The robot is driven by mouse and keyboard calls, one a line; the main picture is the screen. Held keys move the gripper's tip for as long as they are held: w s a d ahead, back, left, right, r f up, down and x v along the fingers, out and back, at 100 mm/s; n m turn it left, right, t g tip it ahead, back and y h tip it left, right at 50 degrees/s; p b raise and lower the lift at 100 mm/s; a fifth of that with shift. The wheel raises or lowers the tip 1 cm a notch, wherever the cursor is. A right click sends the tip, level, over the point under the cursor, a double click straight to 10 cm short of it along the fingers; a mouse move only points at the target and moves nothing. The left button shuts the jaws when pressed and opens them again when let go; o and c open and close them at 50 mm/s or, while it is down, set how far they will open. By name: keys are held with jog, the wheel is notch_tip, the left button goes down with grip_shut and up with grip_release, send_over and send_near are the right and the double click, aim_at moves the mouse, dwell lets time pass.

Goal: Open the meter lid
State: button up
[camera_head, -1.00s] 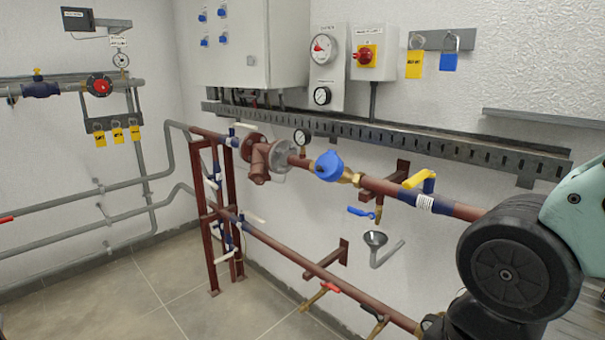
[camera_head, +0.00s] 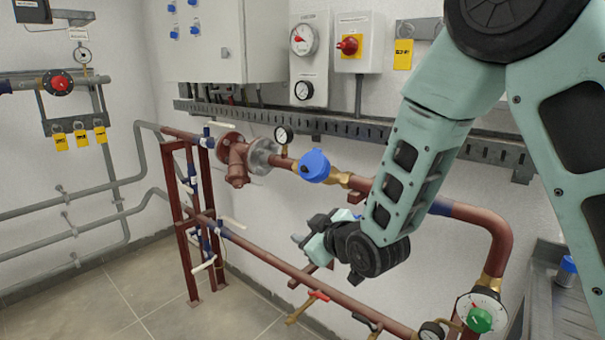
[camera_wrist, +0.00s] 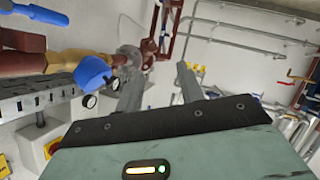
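The meter's blue lid (camera_head: 314,166) sits on the brass fitting of the upper red-brown pipe and looks shut. In the wrist view the blue lid (camera_wrist: 92,72) is at the left, outside the fingers. My gripper (camera_head: 300,240) is below the lid in the head view, apart from it, pointing left. In the wrist view the two fingers of my gripper (camera_wrist: 158,88) stand apart with nothing between them, so it is open. The meter face under the lid is hidden.
The upper pipe (camera_head: 470,215) and the lower pipe (camera_head: 270,260) run along the wall near my arm. A pressure gauge (camera_head: 284,134) stands left of the lid. A slotted rail (camera_head: 340,127) is above. A red-handled valve (camera_head: 318,295) is below.

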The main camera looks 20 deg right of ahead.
aim_at(305, 171)
jog(key=w+d+r+n+t, duration=0.2)
jog(key=w+d+n+t, duration=0.25)
jog(key=d+t, duration=0.3)
jog(key=shift+m+y, duration=0.4)
jog(key=shift+m, duration=0.05)
jog(key=p+x, duration=0.1)
jog(key=x, duration=0.4)
jog(key=p+x, duration=0.1)
jog(key=x, duration=0.5)
jog(key=p+x, duration=0.1)
jog(key=x, duration=0.5)
jog(key=shift+w+d+p, duration=0.1)
jog(key=shift+d+p, duration=0.25)
jog(key=shift+d, duration=0.05)
grip_shut()
